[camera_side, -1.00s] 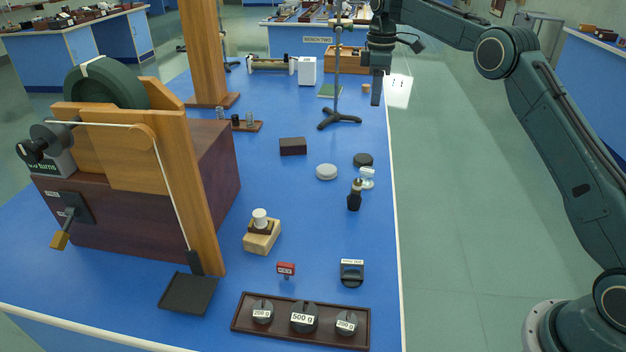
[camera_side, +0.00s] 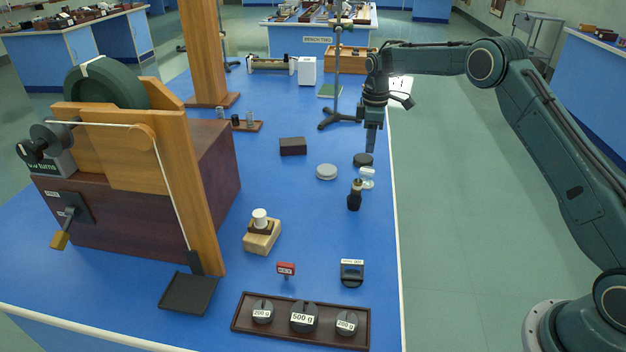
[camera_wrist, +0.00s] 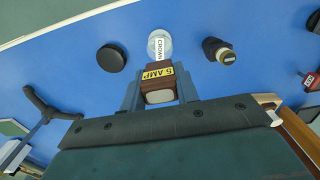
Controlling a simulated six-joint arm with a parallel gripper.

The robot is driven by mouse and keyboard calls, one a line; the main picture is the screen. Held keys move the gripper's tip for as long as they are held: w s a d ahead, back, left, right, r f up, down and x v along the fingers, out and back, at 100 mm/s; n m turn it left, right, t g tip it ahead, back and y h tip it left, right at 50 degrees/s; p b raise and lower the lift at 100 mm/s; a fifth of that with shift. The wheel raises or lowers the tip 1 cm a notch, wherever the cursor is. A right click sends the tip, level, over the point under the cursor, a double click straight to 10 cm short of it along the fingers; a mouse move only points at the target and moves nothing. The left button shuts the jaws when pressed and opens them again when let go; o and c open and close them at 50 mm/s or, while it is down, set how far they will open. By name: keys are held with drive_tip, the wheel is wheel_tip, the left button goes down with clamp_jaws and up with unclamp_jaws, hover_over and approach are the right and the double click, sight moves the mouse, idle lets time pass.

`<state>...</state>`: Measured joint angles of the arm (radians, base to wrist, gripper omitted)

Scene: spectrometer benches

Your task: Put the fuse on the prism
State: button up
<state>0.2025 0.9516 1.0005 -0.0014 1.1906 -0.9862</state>
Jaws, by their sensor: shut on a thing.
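In the wrist view my gripper (camera_wrist: 159,98) is shut on the fuse (camera_wrist: 152,87), a small brown block with a yellow "5 AMP" label and a pale end. The clear, round-looking prism (camera_wrist: 166,36) with a white "CROWN" label lies just past the fuse in that view; the fuse's edge meets the label's lower end there. In the side view the prism (camera_side: 367,183) stands near the bench's right edge. My gripper (camera_side: 370,150) points down above and behind it, close to a black disc. The fuse cannot be made out in the side view.
The black disc (camera_side: 363,160) lies just behind the prism, and a dark bottle-like piece with a brass top (camera_side: 354,199) stands in front. A pale disc (camera_side: 327,172) is to the left. A tripod stand (camera_side: 337,118) rises farther back. The blue bench is clear between them.

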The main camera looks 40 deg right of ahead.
sight(367, 170)
drive_tip(key=shift+f, duration=3.2)
drive_tip(key=shift+f, duration=0.15)
drive_tip(key=o, duration=1)
drive_tip(key=shift+c, duration=0.2)
wheel_tip(367, 170, up, 12)
drive_tip(key=shift+r, duration=0.2)
drive_tip(key=shift+r, duration=0.1)
